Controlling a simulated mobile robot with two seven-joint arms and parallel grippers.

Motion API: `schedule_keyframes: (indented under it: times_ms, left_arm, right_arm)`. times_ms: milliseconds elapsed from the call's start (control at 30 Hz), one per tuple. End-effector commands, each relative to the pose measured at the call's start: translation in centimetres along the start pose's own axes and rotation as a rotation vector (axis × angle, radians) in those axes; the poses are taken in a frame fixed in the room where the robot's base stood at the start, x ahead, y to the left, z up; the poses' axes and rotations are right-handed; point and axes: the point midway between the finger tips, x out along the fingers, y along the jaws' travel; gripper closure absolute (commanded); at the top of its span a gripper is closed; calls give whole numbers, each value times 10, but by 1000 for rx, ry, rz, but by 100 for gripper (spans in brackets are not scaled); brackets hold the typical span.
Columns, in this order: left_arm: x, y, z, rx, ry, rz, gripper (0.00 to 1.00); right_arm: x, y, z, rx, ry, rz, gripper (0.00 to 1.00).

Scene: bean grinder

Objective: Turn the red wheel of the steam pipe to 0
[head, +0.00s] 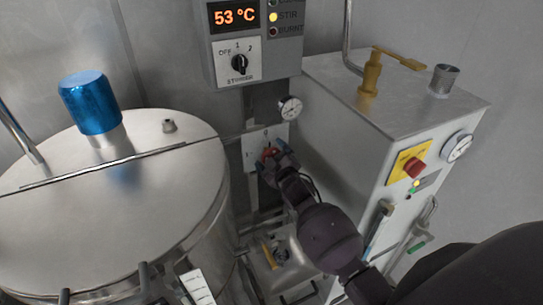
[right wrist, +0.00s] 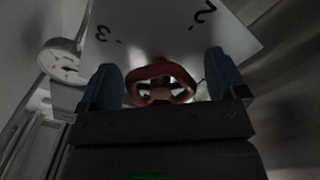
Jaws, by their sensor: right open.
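The red wheel (head: 269,153) is on a pale marked plate (head: 249,147) between the steel kettle and the white cabinet in the head view. In the right wrist view the red wheel (right wrist: 160,84) sits between the fingers of my right gripper (right wrist: 163,88). The fingers are apart, one on each side of the rim, with a gap visible on both sides. The plate (right wrist: 160,35) shows the marks 3 and 2 there. My right gripper (head: 279,157) reaches the wheel from the lower right and hides part of it. My left gripper is not in view.
A round gauge (head: 290,108) sits just above the wheel, and also shows in the right wrist view (right wrist: 62,60). A control box (head: 240,40) reads 53 °C. The kettle (head: 120,190) stands left, the cabinet (head: 400,120) right. Little free room lies between them.

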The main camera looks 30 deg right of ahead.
Motion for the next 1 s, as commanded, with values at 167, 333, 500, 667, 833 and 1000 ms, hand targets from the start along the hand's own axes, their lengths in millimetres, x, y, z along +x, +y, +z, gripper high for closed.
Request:
schedule_keyframes:
  times_ms: [167,333,500,667,833,1000]
  left_arm:
    - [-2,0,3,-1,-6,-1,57]
    - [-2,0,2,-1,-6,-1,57]
    - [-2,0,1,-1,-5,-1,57]
    - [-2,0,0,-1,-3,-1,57]
    - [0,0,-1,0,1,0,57]
    - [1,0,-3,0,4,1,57]
  right_arm:
    - [-3,0,0,-1,0,0,10]
    - [-20,0,1,-1,-1,0,10]
    - [-50,0,1,-1,-1,0,10]
    - [-77,0,0,0,-1,0,10]
    - [-97,0,0,0,-1,0,10]
    - [-107,0,0,0,0,0,10]
